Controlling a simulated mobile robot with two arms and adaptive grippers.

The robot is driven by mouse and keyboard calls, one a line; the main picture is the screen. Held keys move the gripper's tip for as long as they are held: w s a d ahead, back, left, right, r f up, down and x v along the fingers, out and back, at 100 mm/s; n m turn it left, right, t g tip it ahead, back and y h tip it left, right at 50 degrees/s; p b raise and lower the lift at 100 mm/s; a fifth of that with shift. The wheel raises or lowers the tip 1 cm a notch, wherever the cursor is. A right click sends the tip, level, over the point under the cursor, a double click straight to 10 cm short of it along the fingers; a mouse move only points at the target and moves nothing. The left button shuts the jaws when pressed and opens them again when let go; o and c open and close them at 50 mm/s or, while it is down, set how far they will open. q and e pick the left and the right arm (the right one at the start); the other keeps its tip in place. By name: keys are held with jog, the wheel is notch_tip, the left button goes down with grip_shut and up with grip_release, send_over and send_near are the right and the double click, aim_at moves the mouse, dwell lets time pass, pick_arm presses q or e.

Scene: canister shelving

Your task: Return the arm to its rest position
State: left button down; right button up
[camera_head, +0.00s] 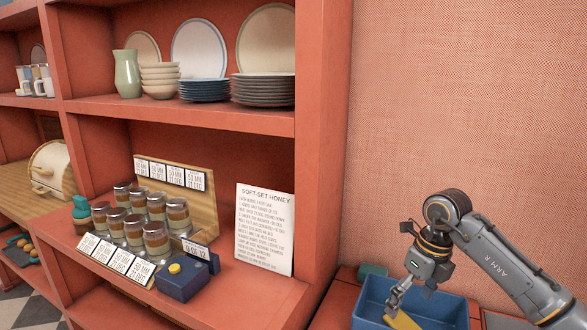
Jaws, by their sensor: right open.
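My right arm (500,262) comes in from the lower right. Its gripper (408,298) points down over a blue bin (440,312), with its fingers apart. A yellow thing (402,321) lies below the fingertips at the bin's near left; it is cut off by the frame, and I cannot tell whether a finger touches it. My left gripper is not in view.
A red shelf unit fills the left. Its middle shelf bears several jars (155,238), a blue box with a yellow button (188,277) and a "Soft-set honey" sheet (264,229). Dishes (203,88) stand above. The space before the pink wall (450,90) is clear.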

jog(key=s+a+f+n+y, duration=0.15)
jog(key=a+y, duration=0.65)
jog(key=a, duration=1)
jog(key=s+a+r+m+t+y, duration=0.3)
jog(key=a+r+m+t+y, duration=0.3)
jog(key=a+r+y, duration=0.4)
jog(key=w+d+m+t+h, duration=0.3)
jog(key=d+m+t+h, duration=0.95)
jog(key=m, duration=0.85)
jog(key=s+d+f+m+g+h, duration=0.35)
jog(key=d+f+m, duration=0.25)
jog(key=f, duration=0.4)
jog(key=s+d+f+m+g+h, duration=0.2)
jog(key=s+d+f+m+h, duration=0.4)
jog(key=f, duration=0.3)
jog(key=s+f+m+g+y, duration=0.1)
jog(key=s+f+g, duration=0.45)
jog(key=s, duration=0.45)
jog(key=s+f+m+g+y, duration=0.1)
jog(key=s+f+g+y, duration=0.1)
jog(key=s+f+g, duration=0.6)
jog(key=s+f+t, duration=0.2)
jog(key=s+f, duration=0.1)
jog(key=f, duration=2)
jog(key=s+d+f, duration=0.3)
jog(key=s+f, duration=1.3)
jog(key=s, duration=0.1)
jog(key=shift+f+g+h, duration=0.3)
jog(key=shift+f+g, duration=0.1)
jog(key=shift+g, duration=0.05)
